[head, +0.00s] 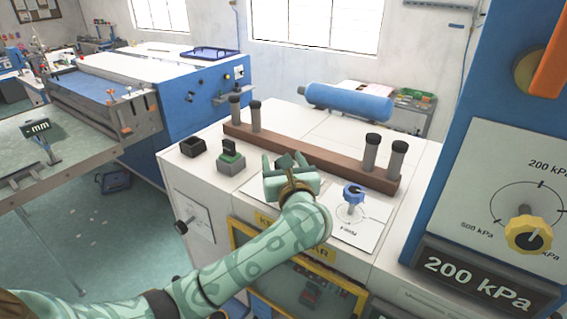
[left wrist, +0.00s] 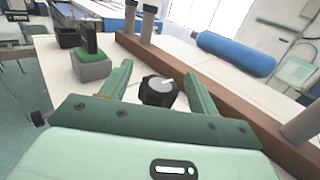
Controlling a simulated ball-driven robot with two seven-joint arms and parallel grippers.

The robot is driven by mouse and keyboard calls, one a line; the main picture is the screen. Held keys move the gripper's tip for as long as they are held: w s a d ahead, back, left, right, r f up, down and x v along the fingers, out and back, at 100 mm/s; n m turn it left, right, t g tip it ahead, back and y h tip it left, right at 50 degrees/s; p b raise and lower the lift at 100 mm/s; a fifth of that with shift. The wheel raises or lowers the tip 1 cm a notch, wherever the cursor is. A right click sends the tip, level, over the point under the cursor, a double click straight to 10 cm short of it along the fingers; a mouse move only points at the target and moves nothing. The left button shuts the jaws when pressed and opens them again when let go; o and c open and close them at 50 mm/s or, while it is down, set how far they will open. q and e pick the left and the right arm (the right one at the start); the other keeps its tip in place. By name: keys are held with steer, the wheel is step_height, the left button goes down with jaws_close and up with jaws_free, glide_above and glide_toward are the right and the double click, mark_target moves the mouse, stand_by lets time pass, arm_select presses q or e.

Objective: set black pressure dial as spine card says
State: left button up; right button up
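A black dial (left wrist: 158,91) with a pale pointer mark shows in the left wrist view, standing on the white console top. My left gripper (left wrist: 158,75) is open, with one finger on each side of the dial and small gaps visible on both sides. In the head view my left gripper (head: 284,166) is over the console in front of the brown bar and hides the black dial. A dark upright piece (head: 229,146) stands in a green-topped grey block; no writing on it is readable. I cannot identify the spine card. My right gripper is not in view.
A blue knob (head: 353,193) stands on a white plate right of my gripper. A brown bar (head: 312,157) with several grey posts runs behind. At right, a blue panel has a yellow knob (head: 529,236) and a display (head: 475,282) reading 200 kPa.

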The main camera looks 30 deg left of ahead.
arm_select(q)
steer(key=shift+f, duration=0.1)
steer(key=shift+s+d+f, duration=0.1)
steer(key=shift+s+d, duration=0.1)
steer(key=shift+d, duration=0.05)
steer(key=b+v, duration=0.5)
steer(key=v, duration=1)
steer(key=shift+s+d, duration=0.2)
steer(key=shift+s, duration=0.05)
